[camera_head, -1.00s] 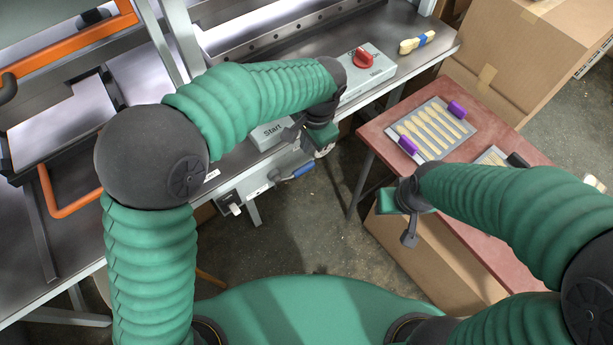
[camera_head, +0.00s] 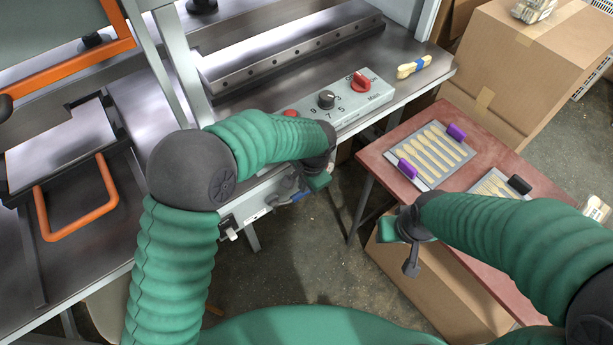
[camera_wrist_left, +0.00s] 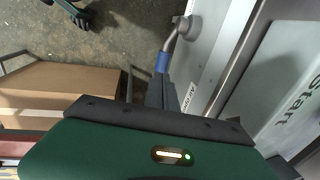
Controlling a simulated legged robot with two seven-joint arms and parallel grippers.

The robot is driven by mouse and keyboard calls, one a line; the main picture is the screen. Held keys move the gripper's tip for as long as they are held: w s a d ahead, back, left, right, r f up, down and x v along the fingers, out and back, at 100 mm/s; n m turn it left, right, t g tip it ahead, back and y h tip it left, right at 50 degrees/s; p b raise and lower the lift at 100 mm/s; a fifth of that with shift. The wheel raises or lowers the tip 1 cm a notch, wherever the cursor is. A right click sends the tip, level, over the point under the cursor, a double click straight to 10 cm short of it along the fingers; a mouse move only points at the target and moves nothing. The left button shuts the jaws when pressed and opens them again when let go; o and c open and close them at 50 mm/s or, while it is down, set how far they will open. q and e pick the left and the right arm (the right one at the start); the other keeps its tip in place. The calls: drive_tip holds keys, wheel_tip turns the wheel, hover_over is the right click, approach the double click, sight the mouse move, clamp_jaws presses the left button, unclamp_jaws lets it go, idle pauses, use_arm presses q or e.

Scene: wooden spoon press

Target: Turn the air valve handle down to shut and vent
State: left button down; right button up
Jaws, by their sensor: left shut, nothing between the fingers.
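The air valve handle has a blue grip (camera_head: 299,196) and sits on the front of the machine below the control box. In the left wrist view its blue grip (camera_wrist_left: 162,62) joins a bent metal stem running to a round pivot (camera_wrist_left: 187,28). My left gripper (camera_head: 287,186) is shut and empty, right beside the blue grip. In the wrist view its dark fingers (camera_wrist_left: 162,93) overlap the grip's near end; I cannot tell whether they touch. My right gripper (camera_head: 411,265) hangs by the red table, away from the valve; its jaw state is unclear.
The grey control box (camera_head: 345,105) with knobs stands above the valve on the bench edge. A red table (camera_head: 385,150) bears a tray of wooden spoons (camera_head: 462,172). Cardboard boxes (camera_head: 515,85) stand behind. The floor between bench and table is open.

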sight(305, 194)
use_arm(q)
drive_tip(key=f, duration=0.2)
drive_tip(key=shift+w+f, duration=0.2)
drive_tip(key=shift+f, duration=0.1)
drive_tip(key=shift+a, duration=0.15)
drive_tip(key=shift+f, duration=0.4)
drive_tip(key=shift+w+d+f, duration=0.15)
drive_tip(key=shift+d, duration=0.1)
